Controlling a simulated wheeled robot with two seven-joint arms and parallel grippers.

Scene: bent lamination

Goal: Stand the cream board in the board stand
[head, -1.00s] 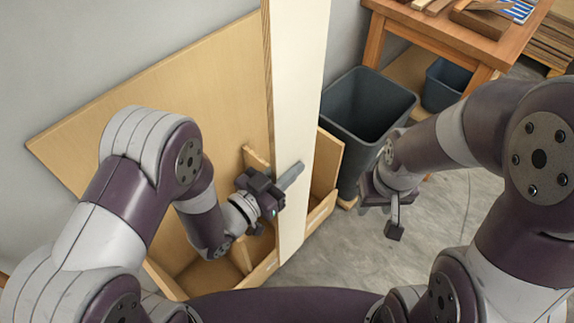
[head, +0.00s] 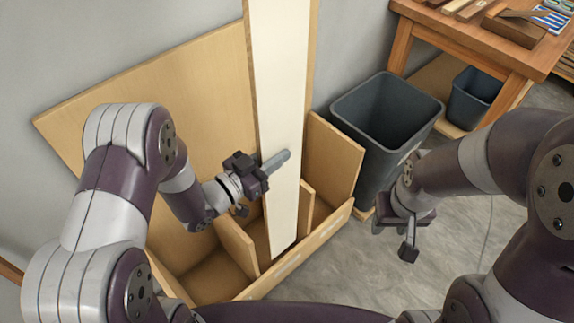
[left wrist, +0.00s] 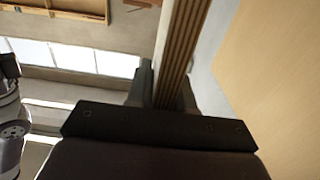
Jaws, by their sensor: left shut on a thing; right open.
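The cream board (head: 279,90) is long and upright, leaning slightly, with its top cut off by the head view. My left gripper (head: 267,170) is shut on it at about mid-height, one finger lying across its cream face. In the left wrist view, the board's striped edge (left wrist: 181,45) runs between the fingers. The board stand (head: 325,232) is a plywood box with dividers and a tall back panel. The board's lower end appears within its middle compartment, behind the front rail; whether it touches the floor I cannot tell. My right gripper (head: 408,232) is open and empty, right of the stand.
A dark grey bin (head: 385,115) stands close to the right of the stand. A wooden table (head: 480,45) with wood pieces stands at the back right, a smaller bin (head: 472,98) under it. A grey wall is behind the stand. Concrete floor is clear at right.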

